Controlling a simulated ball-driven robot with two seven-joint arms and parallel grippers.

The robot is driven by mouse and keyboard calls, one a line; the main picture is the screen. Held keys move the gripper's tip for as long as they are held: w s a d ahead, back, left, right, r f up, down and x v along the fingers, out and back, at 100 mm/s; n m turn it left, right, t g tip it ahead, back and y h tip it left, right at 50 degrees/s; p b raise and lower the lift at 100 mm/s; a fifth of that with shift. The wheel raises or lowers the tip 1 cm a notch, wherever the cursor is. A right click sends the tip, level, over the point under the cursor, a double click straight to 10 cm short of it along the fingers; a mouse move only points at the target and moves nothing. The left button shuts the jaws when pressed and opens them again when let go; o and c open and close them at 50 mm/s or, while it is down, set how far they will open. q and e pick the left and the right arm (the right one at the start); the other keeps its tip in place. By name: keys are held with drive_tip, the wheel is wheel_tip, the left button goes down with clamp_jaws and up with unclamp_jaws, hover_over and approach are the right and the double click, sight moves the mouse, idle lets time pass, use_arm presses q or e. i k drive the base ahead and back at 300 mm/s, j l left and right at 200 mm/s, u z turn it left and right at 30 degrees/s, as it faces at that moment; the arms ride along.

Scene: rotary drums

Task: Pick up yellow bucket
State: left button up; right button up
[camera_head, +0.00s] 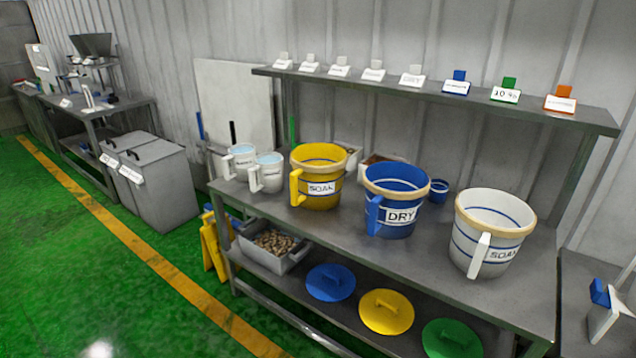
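The yellow bucket (322,184) stands upright on the grey metal table (347,232), toward its left part. Neither of my grippers is in the picture, and nothing is touching the bucket.
A blue bucket (394,206) labelled DRY and a white bucket (488,240) stand to the right. Two white jugs (267,172) stand close on the left. A shelf (440,95) with small signs runs above the back. Coloured lids (386,311) lie below. Green floor (60,260) is clear.

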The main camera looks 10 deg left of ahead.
sight(316, 180)
drive_tip(key=k+z, duration=0.15)
drive_tip(key=z, duration=11.6)
drive_tip(key=i+z, duration=0.1)
drive_tip(key=i, duration=0.65)
